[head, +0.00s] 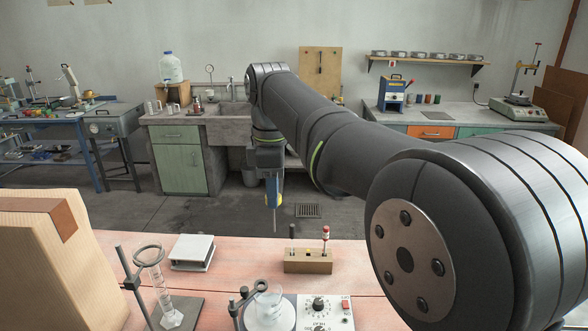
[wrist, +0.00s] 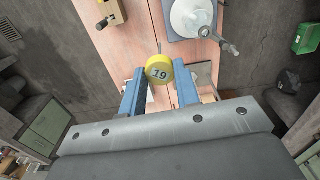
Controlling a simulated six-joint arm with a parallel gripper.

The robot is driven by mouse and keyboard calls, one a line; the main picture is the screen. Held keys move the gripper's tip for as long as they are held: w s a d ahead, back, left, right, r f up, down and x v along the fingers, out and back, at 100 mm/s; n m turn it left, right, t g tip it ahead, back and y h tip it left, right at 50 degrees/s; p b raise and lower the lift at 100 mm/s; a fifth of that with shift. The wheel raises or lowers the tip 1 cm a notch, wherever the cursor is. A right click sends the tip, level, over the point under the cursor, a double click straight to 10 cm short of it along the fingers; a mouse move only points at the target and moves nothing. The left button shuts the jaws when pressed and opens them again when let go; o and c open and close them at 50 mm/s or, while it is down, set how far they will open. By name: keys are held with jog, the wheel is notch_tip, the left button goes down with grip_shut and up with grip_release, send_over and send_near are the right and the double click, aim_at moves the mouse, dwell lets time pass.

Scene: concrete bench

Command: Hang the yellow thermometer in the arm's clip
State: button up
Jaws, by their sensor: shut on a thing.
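My gripper (head: 272,192) is shut on the yellow thermometer (wrist: 159,70), in the air beyond the far edge of the bench in the head view. In the wrist view its round yellow head, marked 19, sits between the blue fingers (wrist: 158,88). In the head view its thin stem (head: 274,220) hangs down, roughly upright. A dark stand with a clamp arm (head: 246,296) is beside a flask (head: 269,303) on a hotplate, apart from the thermometer; it also shows in the wrist view (wrist: 222,40). I cannot make out the clip's opening.
A wooden rack (head: 308,264) holds a black-topped and a red-topped piece. A ring stand with a glass cylinder (head: 160,285), a white box (head: 192,252) and a large cardboard-coloured block (head: 50,270) stand to the left. Pink bench top (head: 240,252) is clear behind the flask.

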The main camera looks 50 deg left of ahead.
jog(key=s+d+f+n, duration=0.5)
jog(key=s+n, duration=0.2)
jog(key=s, duration=0.1)
dwell(0.5)
jog(key=shift+f, duration=1.15)
dwell(0.4)
notch_tip(320, 180, down, 6)
dwell(1.5)
jog(key=shift+f, duration=0.1)
jog(key=o, duration=1.4)
